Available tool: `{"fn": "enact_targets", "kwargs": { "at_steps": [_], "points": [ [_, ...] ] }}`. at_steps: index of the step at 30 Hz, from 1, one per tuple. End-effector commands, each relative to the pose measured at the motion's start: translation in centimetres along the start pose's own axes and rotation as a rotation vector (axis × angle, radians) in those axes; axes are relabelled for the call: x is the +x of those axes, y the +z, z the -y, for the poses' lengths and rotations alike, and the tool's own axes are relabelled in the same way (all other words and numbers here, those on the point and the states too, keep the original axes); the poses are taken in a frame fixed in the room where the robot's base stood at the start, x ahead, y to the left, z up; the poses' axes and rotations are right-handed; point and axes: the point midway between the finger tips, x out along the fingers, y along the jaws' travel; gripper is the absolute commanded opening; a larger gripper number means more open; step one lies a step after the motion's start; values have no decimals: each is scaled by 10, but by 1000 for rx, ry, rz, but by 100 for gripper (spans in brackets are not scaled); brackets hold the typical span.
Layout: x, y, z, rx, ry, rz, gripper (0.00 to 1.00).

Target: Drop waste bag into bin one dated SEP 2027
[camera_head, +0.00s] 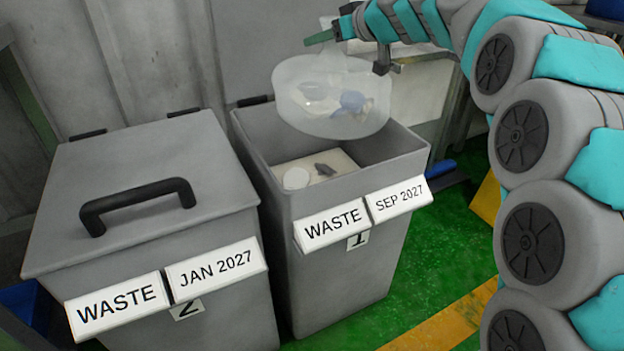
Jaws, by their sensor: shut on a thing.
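A translucent waste bag (330,97) with blue and pale bits inside hangs from my gripper (350,38) at the top middle. My gripper is shut on the bag; the exact grip point is hard to make out. The bag is over the open top of bin one (345,262), a grey bin marked WASTE, SEP 2027 and 1. The bag hides part of the bin's back rim. Inside bin one, a pale block, a white round piece and a small dark piece show.
A second grey bin (150,235), marked WASTE, JAN 2027 and 2, stands at the left with its lid shut and a black handle on top. A grey wall is behind. Green floor (395,285) with a yellow stripe (440,322) shows at the right.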

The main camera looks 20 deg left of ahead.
Motion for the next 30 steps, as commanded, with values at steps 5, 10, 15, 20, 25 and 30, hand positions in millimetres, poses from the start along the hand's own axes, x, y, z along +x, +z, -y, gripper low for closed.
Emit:
{"fn": "enact_targets", "kwargs": {
  "at_steps": [5,10,15,20,25,30],
  "points": [
    [2,6,0,0,3,-5,0],
    [9,22,0,1,3,-5,0],
    [16,38,0,1,1,-2,0],
    [20,48,0,1,1,-4,0],
    [22,53,0,-1,2,-4,0],
    [22,54,0,-1,3,-5,0]
  ]
}}
